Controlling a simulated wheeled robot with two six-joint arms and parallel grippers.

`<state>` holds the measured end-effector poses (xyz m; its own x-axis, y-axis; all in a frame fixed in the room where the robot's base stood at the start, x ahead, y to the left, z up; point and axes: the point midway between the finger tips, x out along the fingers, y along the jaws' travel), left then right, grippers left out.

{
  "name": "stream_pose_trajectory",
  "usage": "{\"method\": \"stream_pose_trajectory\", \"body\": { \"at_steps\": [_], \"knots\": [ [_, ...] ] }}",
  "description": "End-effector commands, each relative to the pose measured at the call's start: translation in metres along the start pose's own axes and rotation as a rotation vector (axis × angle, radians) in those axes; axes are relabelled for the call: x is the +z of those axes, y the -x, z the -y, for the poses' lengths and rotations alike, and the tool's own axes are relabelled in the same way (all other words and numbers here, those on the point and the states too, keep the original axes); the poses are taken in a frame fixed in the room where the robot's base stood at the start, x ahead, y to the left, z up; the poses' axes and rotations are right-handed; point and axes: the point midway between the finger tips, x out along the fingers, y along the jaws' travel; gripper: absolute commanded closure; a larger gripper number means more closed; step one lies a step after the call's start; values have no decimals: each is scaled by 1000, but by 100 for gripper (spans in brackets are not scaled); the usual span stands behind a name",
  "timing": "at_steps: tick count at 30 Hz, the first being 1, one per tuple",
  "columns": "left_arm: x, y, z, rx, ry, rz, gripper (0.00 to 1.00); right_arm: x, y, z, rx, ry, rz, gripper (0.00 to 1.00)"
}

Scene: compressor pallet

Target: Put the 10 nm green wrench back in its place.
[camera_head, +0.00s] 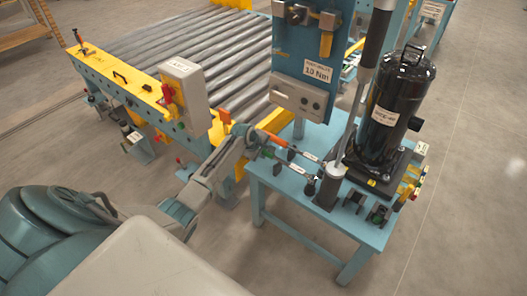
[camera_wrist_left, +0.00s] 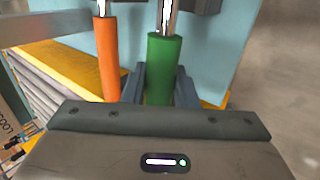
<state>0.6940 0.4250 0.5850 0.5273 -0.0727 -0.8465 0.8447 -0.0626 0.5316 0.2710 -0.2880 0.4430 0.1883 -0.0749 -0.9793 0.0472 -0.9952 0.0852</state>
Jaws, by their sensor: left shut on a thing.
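The green wrench shows in the left wrist view as a green handle (camera_wrist_left: 166,62) with a bright metal shaft running up out of the picture. My left gripper (camera_wrist_left: 160,88) is shut on that handle, with a dark finger on each side. In the head view my left gripper (camera_head: 250,141) is at the left edge of the blue table (camera_head: 323,227). The orange-handled wrench (camera_head: 275,140) lies just beside it; its orange handle (camera_wrist_left: 107,60) stands left of the green one in the left wrist view, apart from it. My right gripper is not in view.
A blue panel carries a 10 Nm sign (camera_head: 317,70). A black compressor (camera_head: 397,108) stands on the table's right side, with a tall rod (camera_head: 352,118) in front of it. A roller conveyor (camera_head: 190,50) and a grey box (camera_head: 185,92) are at left. Floor at right is clear.

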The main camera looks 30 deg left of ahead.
Motion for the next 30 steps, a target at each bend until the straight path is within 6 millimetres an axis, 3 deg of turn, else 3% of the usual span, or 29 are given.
{"method": "stream_pose_trajectory", "body": {
  "at_steps": [30],
  "knots": [
    [0,-12,7,2,0,0,100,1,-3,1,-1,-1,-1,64]
  ]
}}
